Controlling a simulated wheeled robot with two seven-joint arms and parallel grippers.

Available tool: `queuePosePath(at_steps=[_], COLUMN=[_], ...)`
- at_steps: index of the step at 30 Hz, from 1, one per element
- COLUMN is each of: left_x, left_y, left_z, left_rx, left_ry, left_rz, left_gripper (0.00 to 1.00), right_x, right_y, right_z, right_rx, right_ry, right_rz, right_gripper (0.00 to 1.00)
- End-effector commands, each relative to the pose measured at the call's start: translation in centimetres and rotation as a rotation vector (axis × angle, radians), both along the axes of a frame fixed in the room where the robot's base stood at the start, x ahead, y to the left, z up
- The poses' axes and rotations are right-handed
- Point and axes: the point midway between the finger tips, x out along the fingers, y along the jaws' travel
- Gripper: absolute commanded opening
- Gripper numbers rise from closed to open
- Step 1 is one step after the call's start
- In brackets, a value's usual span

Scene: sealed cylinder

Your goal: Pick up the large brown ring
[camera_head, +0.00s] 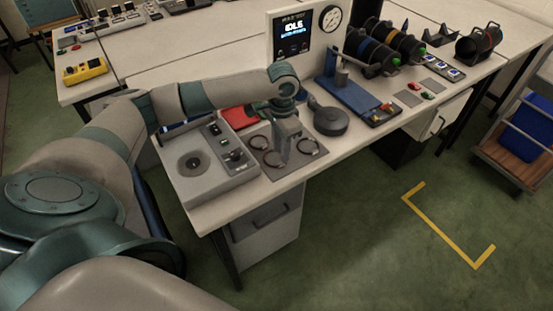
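My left arm reaches in from the left, and my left gripper (287,152) points down over a grey mat (286,171) on the table. Thin dark rings lie on the mat: one ring (258,142) at the left, another ring (307,147) at the right, and part of one beside the gripper at its lower left. They are too small for me to tell which is the large brown ring. The fingertips are small and partly hidden, so their opening and any grip on a ring are unclear. My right gripper is not in view.
A grey box with a round port (193,164) stands left of the mat. A dark round pan-like object (331,121) and a blue stand (351,98) are to the right. A display panel (292,37) and spools (384,46) stand behind. The table's front edge is close.

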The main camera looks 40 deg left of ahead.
Motion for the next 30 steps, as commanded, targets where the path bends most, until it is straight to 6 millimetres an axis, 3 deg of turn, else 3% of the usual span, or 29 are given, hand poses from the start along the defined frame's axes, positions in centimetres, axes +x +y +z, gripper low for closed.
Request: queuePosePath(at_steps=[5,15,30], left_x=[0.1,0.3,0.3], left_y=[-0.1,-0.1,-0.1], left_z=[-0.8,-4.7,-5.2], left_rx=[-0.001,0.001,0.001], left_ry=[0.003,0.002,0.0], left_rz=[0.0,0.0,-0.001], left_gripper=[0.27,0.27,0.27], right_x=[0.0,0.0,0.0], right_y=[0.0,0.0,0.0], right_z=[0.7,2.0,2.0], right_rx=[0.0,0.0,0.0], right_ry=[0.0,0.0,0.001], right_rz=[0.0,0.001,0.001], right_gripper=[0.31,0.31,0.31])
